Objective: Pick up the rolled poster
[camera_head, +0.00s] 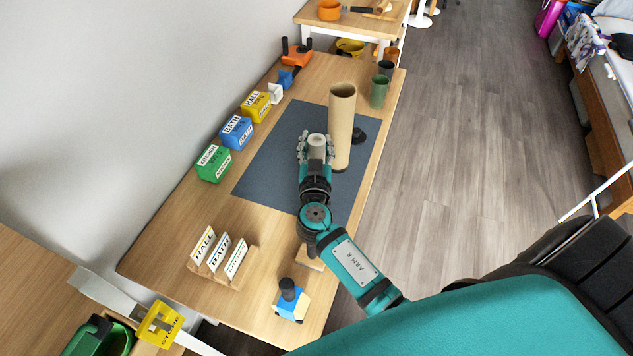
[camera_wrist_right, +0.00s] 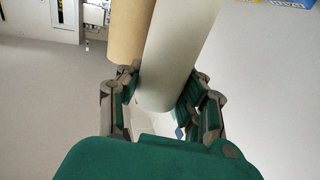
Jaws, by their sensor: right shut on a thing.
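The rolled poster (camera_head: 317,139) is a pale off-white cylinder; its open upper end shows in the head view. My right gripper (camera_head: 316,150) is shut on it above the dark mat. In the right wrist view the poster (camera_wrist_right: 180,50) runs upward, slightly tilted, between the two finger pads (camera_wrist_right: 165,103). A tan cardboard tube (camera_head: 342,125) stands just right of the poster in the head view, and the tube (camera_wrist_right: 128,30) shows to its left in the wrist view. The poster's lower end is hidden in the head view. My left gripper is not in view.
A dark mat (camera_head: 268,160) covers the middle of the wooden table (camera_head: 165,265). Green (camera_head: 212,163), blue (camera_head: 236,133) and yellow (camera_head: 256,106) labelled boxes line the wall side. A black cap (camera_head: 358,136) lies beside the tube. Cups (camera_head: 379,92) stand at the far right edge. A card holder (camera_head: 225,268) stands near.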

